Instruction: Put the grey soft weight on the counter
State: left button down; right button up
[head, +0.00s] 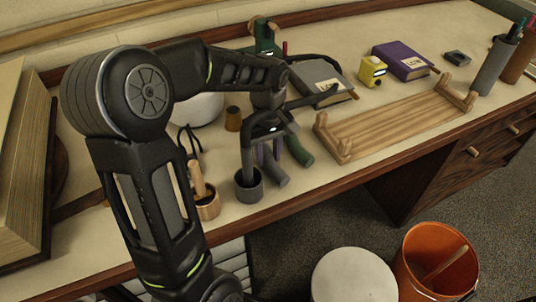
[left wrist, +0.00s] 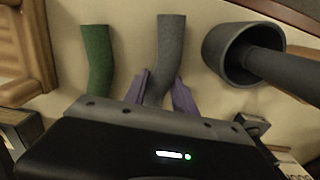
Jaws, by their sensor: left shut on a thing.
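The grey soft weight (head: 278,178) is a short, bent, grey tube on or just above the pale counter (head: 236,210); I cannot tell if it touches. It also shows in the left wrist view (left wrist: 171,45). My left gripper (head: 268,153) is shut on it, with one purple finger on each side near its lower end in the left wrist view (left wrist: 160,92). The gripper's body hides that end of the weight. My right gripper is not in view.
A green soft weight (head: 299,150) lies close beside the grey one. A grey pot (head: 249,190) with a grey rod stands close on the other side. A wooden rack (head: 395,125) lies to the right. The counter's front edge (head: 300,194) is near.

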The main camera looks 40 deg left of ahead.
aim_at(268, 154)
pick_arm(q)
jog(key=shift+f, duration=0.15)
jog(key=c, duration=1)
grip_release()
notch_tip(268, 154, up, 12)
jog(key=shift+r+p, duration=0.1)
jog(key=shift+p, duration=0.35)
